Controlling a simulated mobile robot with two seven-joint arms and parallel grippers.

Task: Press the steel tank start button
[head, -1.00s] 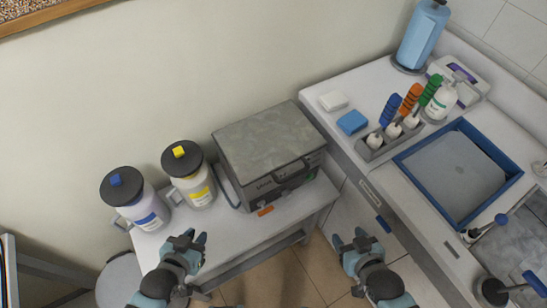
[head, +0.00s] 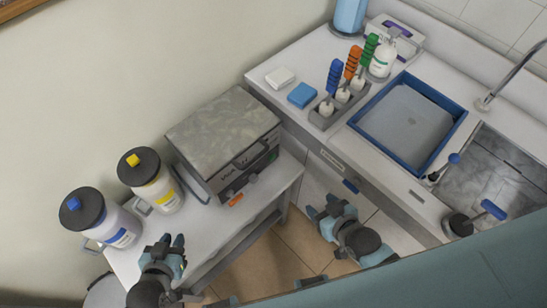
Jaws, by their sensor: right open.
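The steel tank (head: 222,135) is a grey box with a mottled metal lid, standing on a small white table. Its front face has a dark handle, lettering and small controls; I cannot make out which is the start button. A small orange piece (head: 236,200) shows at the foot of the front. My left gripper (head: 172,239) is over the table's front left part, left of and nearer than the tank, with nothing visible in it; its jaw gap is unclear. My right gripper (head: 322,203) is open and empty, right of the tank, over the floor beside the cabinet.
Two dark-lidded jars, one blue-labelled (head: 122,232) and one yellow-labelled (head: 160,192), stand left of the tank. On the right counter are a blue tray (head: 452,124), blue sponge (head: 302,95), a rack of coloured-handled tools (head: 334,108), a pump bottle (head: 382,58) and a sink (head: 495,165).

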